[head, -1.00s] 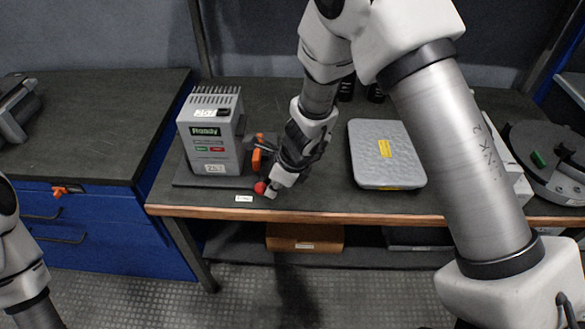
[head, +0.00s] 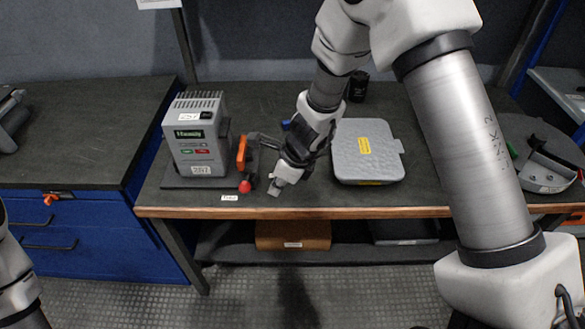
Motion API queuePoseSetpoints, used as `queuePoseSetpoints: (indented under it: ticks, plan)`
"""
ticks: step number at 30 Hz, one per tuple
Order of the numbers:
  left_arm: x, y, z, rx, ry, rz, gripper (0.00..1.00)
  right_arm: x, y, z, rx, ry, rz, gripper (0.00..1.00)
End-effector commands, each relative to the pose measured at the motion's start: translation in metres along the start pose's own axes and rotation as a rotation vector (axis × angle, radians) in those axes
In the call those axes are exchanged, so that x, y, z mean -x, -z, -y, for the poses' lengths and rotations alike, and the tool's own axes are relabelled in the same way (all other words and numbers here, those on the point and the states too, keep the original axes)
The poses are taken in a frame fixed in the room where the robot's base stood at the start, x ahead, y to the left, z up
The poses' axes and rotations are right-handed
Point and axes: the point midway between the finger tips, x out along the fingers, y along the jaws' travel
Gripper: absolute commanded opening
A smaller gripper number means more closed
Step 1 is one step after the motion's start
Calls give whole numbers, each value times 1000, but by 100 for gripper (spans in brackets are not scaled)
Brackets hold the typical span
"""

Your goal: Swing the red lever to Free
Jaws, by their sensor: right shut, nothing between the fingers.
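A grey box device (head: 198,140) with a small green display stands on a dark base plate at the left of the bench. An orange upright piece (head: 241,152) is at its right side, with a dark arm running right from it. The red ball knob of the lever (head: 245,186) sits low in front of it, near the bench's front edge. My right gripper (head: 276,187) is shut and empty, pointing down just right of the red knob, with a small gap between them. It partly hides the dark arm. The lever's shaft is hard to see.
A grey case (head: 367,134) with a yellow label lies right of my right gripper. A small white label (head: 230,198) is at the bench's front edge. A blue drawer cabinet (head: 75,235) is at the left.

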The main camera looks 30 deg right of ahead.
Motion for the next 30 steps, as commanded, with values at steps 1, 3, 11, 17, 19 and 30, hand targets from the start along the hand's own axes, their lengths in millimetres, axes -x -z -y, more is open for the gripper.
queuePoseSetpoints:
  ticks: [1,3,11,17,19,30]
  plan:
    - [13,1,0,0,0,-3,40,20,-3,0,-1,1,1,0]
    - [20,1,0,0,0,-3,40,37,-3,-1,-1,1,1,0]
    - [38,1,0,0,0,-3,40,75,-1,-3,1,-1,-2,0]
    - [38,1,0,0,0,-2,40,76,0,-3,-1,-1,-2,0]
    - [38,1,0,0,0,-2,40,76,0,-3,-1,-1,-2,0]
    - [37,1,0,0,0,-3,40,68,7,-7,-6,-17,-17,0]
